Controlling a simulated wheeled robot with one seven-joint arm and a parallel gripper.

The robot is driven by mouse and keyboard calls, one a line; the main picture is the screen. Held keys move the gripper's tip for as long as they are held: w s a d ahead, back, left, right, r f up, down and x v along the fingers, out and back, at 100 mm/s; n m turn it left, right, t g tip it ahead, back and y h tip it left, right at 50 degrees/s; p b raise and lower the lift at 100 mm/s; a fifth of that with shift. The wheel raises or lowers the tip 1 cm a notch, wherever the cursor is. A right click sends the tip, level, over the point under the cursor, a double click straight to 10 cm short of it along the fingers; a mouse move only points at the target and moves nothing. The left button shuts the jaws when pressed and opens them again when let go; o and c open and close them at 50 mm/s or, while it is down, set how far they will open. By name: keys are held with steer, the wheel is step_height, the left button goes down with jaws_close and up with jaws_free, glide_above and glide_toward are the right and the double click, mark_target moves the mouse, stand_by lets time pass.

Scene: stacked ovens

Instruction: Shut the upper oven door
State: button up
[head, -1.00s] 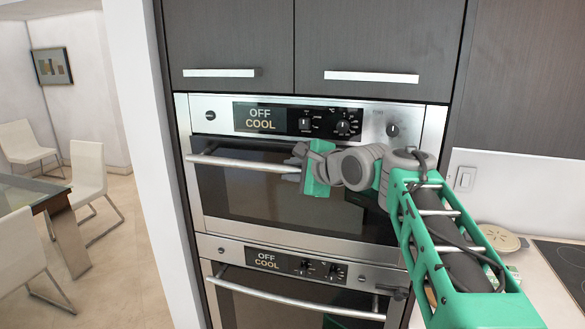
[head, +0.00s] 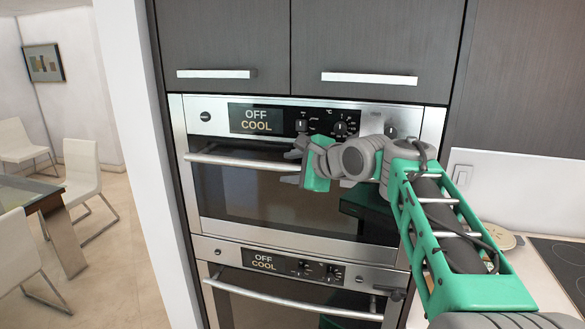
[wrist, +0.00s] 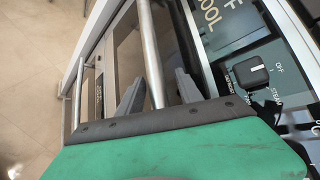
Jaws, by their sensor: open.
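The upper oven door (head: 262,208) has a dark window and a long steel handle (head: 235,161) along its top. It looks shut or nearly shut; I cannot tell if a small gap is left at its top edge. My gripper (head: 293,162) is at the right part of this handle, in front of the door. In the wrist view my open gripper (wrist: 157,92) has one finger on each side of the handle bar (wrist: 149,50). I cannot tell whether the fingers touch the bar. My gripper and arm hide the handle's right end and part of the door.
The control panel (head: 218,118) with display and knobs is just above the door. The lower oven (head: 280,303) is below, its handle sticking out. Grey cabinets (head: 370,40) are above. A counter with a cooktop (head: 560,258) is at right. Open floor (head: 115,240) and chairs are at left.

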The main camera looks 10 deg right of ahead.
steer(key=b+v, duration=0.2)
steer(key=v, duration=0.6)
